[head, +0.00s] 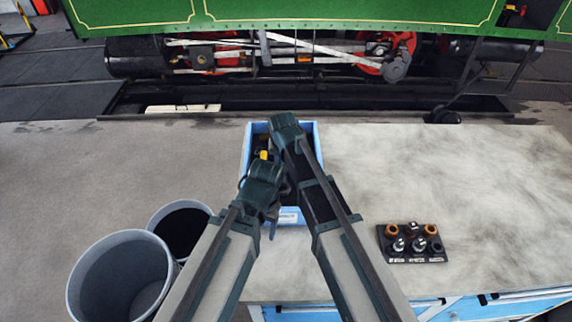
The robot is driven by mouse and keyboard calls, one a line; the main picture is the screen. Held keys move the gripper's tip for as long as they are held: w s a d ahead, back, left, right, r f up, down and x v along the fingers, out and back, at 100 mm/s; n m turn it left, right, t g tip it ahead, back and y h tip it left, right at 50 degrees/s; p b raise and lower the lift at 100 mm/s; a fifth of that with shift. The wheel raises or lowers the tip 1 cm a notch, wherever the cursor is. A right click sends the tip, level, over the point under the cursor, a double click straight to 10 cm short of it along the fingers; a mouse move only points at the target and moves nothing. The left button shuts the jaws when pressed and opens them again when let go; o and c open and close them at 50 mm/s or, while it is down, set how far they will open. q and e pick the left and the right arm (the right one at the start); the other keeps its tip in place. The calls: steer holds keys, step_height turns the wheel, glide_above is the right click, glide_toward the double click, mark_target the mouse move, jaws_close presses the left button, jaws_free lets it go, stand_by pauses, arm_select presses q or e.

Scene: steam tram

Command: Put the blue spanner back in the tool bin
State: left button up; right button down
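The light-blue bin (318,152), which I take to be the tool bin, stands at the table's back edge with a pale label on its near wall. Dark items and a yellow-handled item (264,155) show inside. My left gripper (267,188) is over the bin's near left part. My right gripper (286,124) is at the bin's far side. The arms cover much of the bin, and both sets of fingertips are hidden or too dark to read. A thin dark bluish piece hangs below the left gripper; I cannot tell whether it is the blue spanner. No spanner is clearly visible.
Two grey buckets, a large one (88,285) and a smaller one (205,207), stand at left. A dark socket rack (412,257) sits on the table (480,190) at right. The table between bin and rack is clear. The green tram (300,14) stands behind.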

steer(key=shift+f, duration=0.15)
steer(key=shift+f, duration=0.15)
steer(key=c, duration=0.6)
jaws_free()
steer(key=p+v, duration=1.1)
steer(key=v, duration=0.1)
steer(key=shift+r+p, duration=0.25)
steer(key=shift+p, duration=0.05)
steer(key=shift+w, duration=0.1)
